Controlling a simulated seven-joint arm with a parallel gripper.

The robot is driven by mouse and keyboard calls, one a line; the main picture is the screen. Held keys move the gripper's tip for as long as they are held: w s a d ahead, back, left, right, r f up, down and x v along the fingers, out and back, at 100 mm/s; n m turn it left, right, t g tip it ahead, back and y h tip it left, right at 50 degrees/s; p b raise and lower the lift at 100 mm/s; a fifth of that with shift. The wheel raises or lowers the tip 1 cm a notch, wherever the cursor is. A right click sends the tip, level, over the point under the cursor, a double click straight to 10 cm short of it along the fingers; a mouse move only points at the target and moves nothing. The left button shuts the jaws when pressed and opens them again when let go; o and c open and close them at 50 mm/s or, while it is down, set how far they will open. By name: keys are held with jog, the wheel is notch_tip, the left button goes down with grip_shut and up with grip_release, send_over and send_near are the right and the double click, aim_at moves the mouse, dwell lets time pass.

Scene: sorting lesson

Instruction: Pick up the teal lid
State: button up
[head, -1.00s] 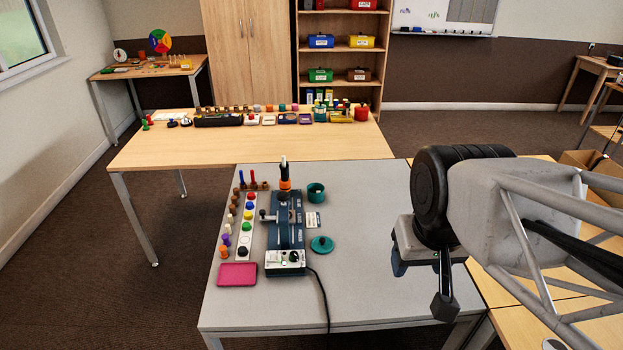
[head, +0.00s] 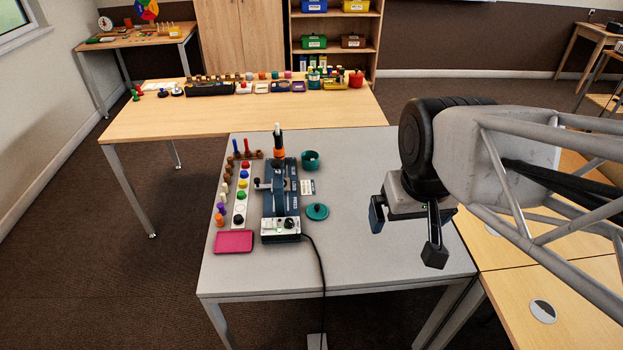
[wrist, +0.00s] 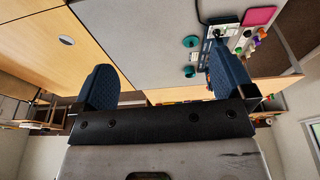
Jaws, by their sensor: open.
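The teal lid (head: 317,211) is a round disc with a small knob. It lies flat on the grey table, right of the blue machine's control box. It also shows in the wrist view (wrist: 191,41), beyond the right finger. A teal round pot (head: 311,160) stands open behind it on the same table; it shows in the wrist view too (wrist: 189,71). My gripper (head: 406,232) is up in the air over the right part of the grey table, well right of the lid. In the wrist view my gripper (wrist: 158,88) has its two blue fingers wide apart with nothing between them.
The blue machine (head: 280,190) stands left of the lid, its black cable (head: 322,270) running over the front edge. A pink tray (head: 234,242) and a strip of coloured knobs (head: 241,190) lie further left. The grey table (head: 370,200) is clear right of the lid.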

jog(key=w+a+f+n, duration=0.2)
jog(key=w+n, duration=0.1)
jog(key=w, duration=0.8)
jog(key=n+g, duration=0.3)
jog(key=n, duration=0.9)
send_over(316, 206)
notch_tip(316, 206, down, 28)
jog(key=shift+s+r, duration=0.1)
jog(key=shift+a+f, duration=0.15)
jog(key=shift+f, duration=0.2)
jog(key=shift+f, duration=1.3)
jog(key=shift+f, duration=2.6)
